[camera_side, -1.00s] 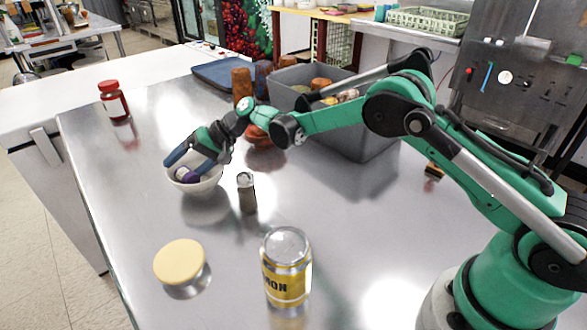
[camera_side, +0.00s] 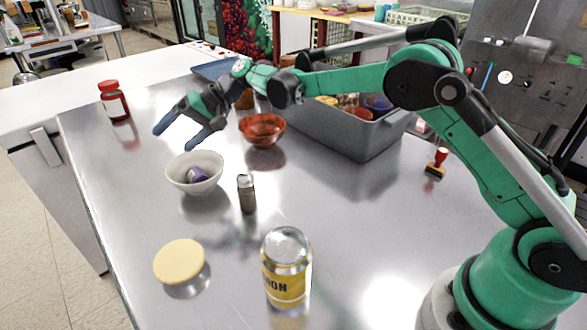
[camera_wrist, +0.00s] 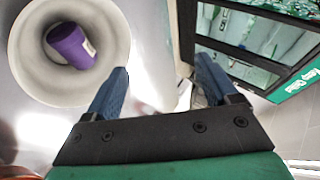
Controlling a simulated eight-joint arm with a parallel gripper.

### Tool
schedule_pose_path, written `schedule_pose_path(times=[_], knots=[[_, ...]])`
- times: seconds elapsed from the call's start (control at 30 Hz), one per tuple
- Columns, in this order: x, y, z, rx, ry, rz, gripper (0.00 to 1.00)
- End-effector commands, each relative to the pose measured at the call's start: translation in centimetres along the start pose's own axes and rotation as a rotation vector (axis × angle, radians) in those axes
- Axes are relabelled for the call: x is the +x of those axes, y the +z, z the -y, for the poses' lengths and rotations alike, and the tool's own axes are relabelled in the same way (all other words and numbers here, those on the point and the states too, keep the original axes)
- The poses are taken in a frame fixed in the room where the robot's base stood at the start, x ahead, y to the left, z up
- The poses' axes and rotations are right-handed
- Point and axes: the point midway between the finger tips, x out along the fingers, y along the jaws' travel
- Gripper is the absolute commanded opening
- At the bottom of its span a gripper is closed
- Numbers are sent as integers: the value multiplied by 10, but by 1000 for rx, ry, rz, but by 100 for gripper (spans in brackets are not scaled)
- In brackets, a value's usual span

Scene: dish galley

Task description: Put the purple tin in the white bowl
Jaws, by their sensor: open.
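The purple tin (camera_side: 197,175) lies tilted inside the white bowl (camera_side: 180,184) on the steel table. In the wrist view the purple tin (camera_wrist: 71,46) rests within the white bowl (camera_wrist: 25,72) at the upper left, its pale label patch showing. My gripper (camera_side: 177,142) is open and empty, above and behind the bowl in the side view, clear of it. In the wrist view my gripper's two blue fingers (camera_wrist: 162,78) are spread apart with nothing between them, to the right of the bowl.
A grey lighter-like object (camera_side: 246,194) stands right of the bowl. An orange bowl (camera_side: 262,130) and a grey crate (camera_side: 345,138) are behind. A yellow can (camera_side: 286,268), a cream-lidded jar (camera_side: 179,262), a red-capped jar (camera_side: 114,101) and a stamp (camera_side: 436,164) stand on the table.

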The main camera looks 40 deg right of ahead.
Motion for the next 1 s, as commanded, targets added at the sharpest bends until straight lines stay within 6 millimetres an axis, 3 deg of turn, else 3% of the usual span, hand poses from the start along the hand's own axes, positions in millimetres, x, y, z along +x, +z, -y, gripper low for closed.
schedule_pose_path(times=[0.27, 0.47, 0.77, 1.0], knots=[[-5, 0, 2, -6, 12, -4, 80], [-47, 12, 12, -58, 120, -39, 80], [-135, 68, 9, -189, 371, -116, 80], [-188, 131, -20, -301, 567, -169, 80]])
